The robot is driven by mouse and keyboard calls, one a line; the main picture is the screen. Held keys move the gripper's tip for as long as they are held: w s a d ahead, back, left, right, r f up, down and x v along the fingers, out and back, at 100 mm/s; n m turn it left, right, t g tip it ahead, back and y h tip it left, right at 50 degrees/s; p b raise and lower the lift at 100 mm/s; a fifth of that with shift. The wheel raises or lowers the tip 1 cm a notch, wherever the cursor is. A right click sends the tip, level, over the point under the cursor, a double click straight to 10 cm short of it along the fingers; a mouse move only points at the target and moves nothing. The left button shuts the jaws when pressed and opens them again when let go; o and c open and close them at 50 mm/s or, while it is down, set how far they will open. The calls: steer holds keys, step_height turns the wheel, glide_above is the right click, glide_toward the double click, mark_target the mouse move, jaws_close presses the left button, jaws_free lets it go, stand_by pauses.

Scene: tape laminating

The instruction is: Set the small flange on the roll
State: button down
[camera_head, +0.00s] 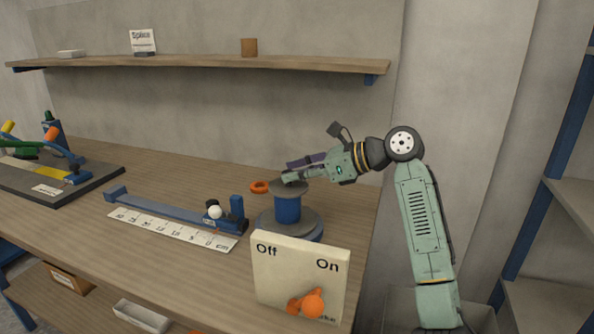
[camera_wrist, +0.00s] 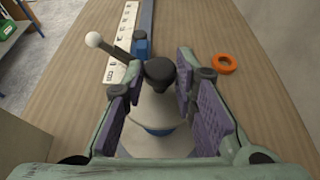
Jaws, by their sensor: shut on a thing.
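The blue roll (camera_head: 287,209) stands upright on a wide grey disc (camera_head: 265,223) near the table's right end. The small grey flange (camera_head: 296,190) lies flat over the top of the roll. It also shows as a pale disc below the fingers in the wrist view (camera_wrist: 150,110), with a bit of blue under it. I cannot tell whether it rests fully on the roll or sits just above it. My gripper (camera_head: 290,177) reaches in from the right and is shut on the small flange, at its dark central knob (camera_wrist: 160,71). The fingers partly hide the flange.
An orange ring (camera_head: 259,187) lies behind the roll on the left. A switch box (camera_head: 285,258) marked Off and On, with an orange handle (camera_head: 313,302), stands in front. A ruler (camera_head: 170,231) and blue rail (camera_head: 165,205) lie left. A shelf (camera_head: 200,63) hangs above.

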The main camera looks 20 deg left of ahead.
steer(key=shift+f, duration=0.1)
steer(key=c, duration=1.3)
jaws_free()
steer(key=shift+f, duration=0.1)
steer(key=b+v, duration=0.2)
steer(key=v, duration=1)
steer(key=shift+r, duration=0.2)
